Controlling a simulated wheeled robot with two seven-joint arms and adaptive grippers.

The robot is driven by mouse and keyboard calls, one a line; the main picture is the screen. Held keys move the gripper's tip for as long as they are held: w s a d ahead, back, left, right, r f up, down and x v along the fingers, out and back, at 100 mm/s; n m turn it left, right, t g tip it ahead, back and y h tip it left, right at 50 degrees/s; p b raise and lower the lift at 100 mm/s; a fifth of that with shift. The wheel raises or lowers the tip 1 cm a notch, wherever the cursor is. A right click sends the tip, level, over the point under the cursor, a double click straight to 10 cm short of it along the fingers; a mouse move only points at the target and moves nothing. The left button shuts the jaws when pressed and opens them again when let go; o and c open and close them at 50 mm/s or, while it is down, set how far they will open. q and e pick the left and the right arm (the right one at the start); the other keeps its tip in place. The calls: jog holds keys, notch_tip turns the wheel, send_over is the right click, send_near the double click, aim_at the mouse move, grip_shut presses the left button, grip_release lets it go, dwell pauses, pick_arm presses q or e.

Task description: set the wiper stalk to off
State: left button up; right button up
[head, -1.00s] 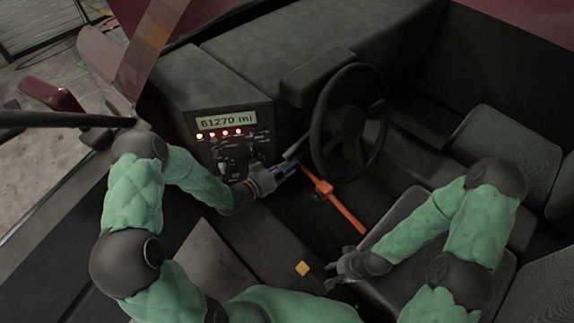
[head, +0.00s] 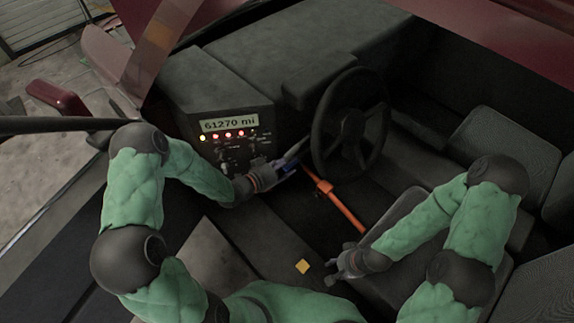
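The wiper stalk (head: 300,149) shows as a thin dark stick left of the steering wheel (head: 349,125), partly hidden by my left gripper. My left gripper (head: 287,165) is at the stalk, between the dash panel and the wheel. A small blue part shows at its fingers. I cannot tell whether its fingers are open or closed on the stalk. The stalk's setting cannot be read at this size. My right gripper (head: 331,272) is low at the right, over the seat edge, away from the stalk. Its fingers look spread, with nothing between them.
The dash panel (head: 225,140) with a "61270 mi" display, lit lamps and knobs stands left of the wheel. An orange bar (head: 341,206) runs below the wheel. Seats fill the right side.

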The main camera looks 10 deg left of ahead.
pick_arm(q)
jog(key=shift+s, duration=0.1)
jog(key=v, duration=1.1)
jog(key=shift+s+a, duration=0.25)
jog(key=shift+a, duration=0.1)
jog(key=s+d+f+n+g+y, duration=0.1)
jog(key=d+f+n+g+y, duration=0.1)
jog(key=f, duration=0.4)
jog(key=s+d+f+n+g+y, duration=0.1)
jog(key=d+f+n+g, duration=0.15)
jog(key=f, duration=0.35)
jog(key=s+d+f+n+g+y, duration=0.1)
jog(key=s+d+f+g, duration=0.1)
jog(key=s, duration=0.5)
jog(key=s+d+f+n+g, duration=0.1)
jog(key=s+d+f+g, duration=0.2)
jog(key=s+f+g, duration=0.2)
jog(key=shift+s+d+f+y, duration=0.3)
jog(key=shift+s+f+y, duration=0.1)
jog(key=shift+s, duration=0.65)
